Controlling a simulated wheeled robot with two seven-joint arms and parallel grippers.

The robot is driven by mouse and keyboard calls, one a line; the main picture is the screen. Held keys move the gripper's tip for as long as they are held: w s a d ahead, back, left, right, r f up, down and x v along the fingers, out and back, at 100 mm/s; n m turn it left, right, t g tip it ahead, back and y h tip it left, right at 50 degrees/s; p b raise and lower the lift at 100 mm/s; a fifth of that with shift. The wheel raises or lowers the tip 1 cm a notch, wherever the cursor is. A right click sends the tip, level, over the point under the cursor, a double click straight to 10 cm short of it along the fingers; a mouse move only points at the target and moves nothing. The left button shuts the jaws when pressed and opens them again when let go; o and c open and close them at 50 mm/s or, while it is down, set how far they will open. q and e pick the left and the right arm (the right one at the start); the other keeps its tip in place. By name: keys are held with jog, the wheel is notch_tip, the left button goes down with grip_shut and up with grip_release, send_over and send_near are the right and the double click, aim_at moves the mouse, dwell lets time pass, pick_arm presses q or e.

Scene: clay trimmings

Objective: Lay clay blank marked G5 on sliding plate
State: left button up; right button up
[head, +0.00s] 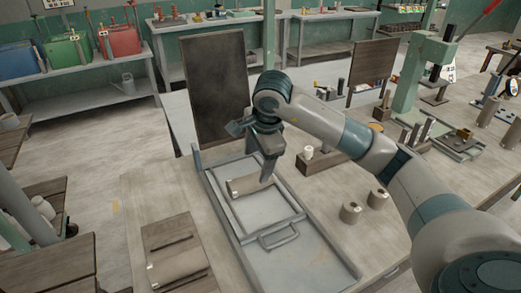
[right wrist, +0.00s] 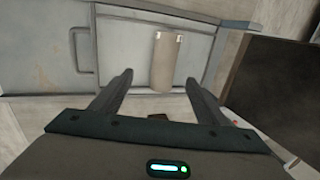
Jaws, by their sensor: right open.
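A tan, roughly cylindrical clay blank (head: 246,186) lies on the grey sliding plate (head: 268,212), toward its far end. In the right wrist view the blank (right wrist: 166,65) has small white tags at one end; their marking is too small to read. My right gripper (head: 264,170) is above the plate by the blank. In the right wrist view the gripper (right wrist: 160,77) is open, its fingers apart on either side of the blank's near end. A second clay blank (head: 180,267) lies on a wooden board at the front left. My left gripper is not in view.
The plate sits in a grey frame with a handle (head: 280,236) at its near side. A dark upright panel (head: 214,88) stands behind it. Two clay cylinders (head: 350,211) stand to the right, and a wooden block with pegs (head: 318,160) is behind them.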

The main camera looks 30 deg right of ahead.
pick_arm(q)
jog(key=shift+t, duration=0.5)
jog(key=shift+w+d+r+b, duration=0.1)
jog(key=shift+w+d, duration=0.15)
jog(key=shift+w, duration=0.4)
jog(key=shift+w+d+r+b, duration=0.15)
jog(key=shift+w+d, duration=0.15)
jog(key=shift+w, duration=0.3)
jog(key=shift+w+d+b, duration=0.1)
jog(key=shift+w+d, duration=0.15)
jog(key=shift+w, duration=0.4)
pick_arm(e)
jog(key=v, duration=0.6)
jog(key=shift+r, duration=0.3)
jog(key=shift+s+f, duration=0.1)
